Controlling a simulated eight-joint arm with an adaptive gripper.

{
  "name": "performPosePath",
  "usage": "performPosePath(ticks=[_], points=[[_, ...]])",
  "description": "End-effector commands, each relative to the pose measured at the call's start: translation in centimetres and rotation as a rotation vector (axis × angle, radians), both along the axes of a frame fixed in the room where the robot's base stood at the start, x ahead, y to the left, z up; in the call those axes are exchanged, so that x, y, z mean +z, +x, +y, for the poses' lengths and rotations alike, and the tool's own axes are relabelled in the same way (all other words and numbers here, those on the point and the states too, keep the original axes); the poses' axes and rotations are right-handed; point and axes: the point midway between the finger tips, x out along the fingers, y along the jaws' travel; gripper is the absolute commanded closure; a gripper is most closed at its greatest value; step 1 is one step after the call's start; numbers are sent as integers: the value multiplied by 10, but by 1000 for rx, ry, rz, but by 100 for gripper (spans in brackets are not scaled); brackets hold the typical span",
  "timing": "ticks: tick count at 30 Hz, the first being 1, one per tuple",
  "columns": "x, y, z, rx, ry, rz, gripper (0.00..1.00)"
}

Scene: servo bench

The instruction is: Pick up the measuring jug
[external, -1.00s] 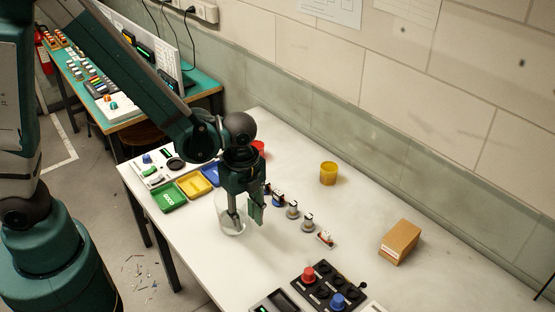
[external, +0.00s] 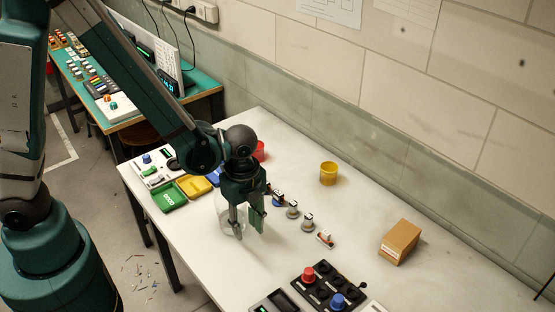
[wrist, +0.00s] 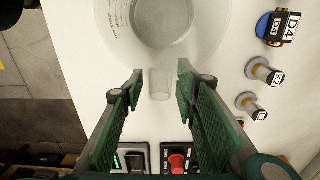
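The clear measuring jug (wrist: 160,42) with printed markings fills the top middle of the wrist view. A small clear part of it, apparently the handle, sticks out toward me. My gripper (wrist: 160,82) is open, with one finger on each side of that part and visible gaps between. In the external view the jug (external: 226,221) stands on the white table, partly hidden behind my gripper (external: 250,229), which points down at its near right side.
Green (external: 170,197) and yellow (external: 195,187) trays lie left of the jug. Several small labelled parts stand in a row to the right. A black button panel (external: 325,287), a cardboard box (external: 400,242) and a yellow cup (external: 328,173) are further off.

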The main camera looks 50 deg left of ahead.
Motion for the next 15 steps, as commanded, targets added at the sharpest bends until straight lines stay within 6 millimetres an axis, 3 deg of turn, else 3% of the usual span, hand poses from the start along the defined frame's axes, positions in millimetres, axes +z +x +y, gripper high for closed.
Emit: performPosePath(ticks=[3, 10, 15], points=[[0, 0, 0, 0, 0, 0, 71], [0, 0, 0, 0, 0, 0, 100], [0, 0, 0, 0, 0, 0, 100]])
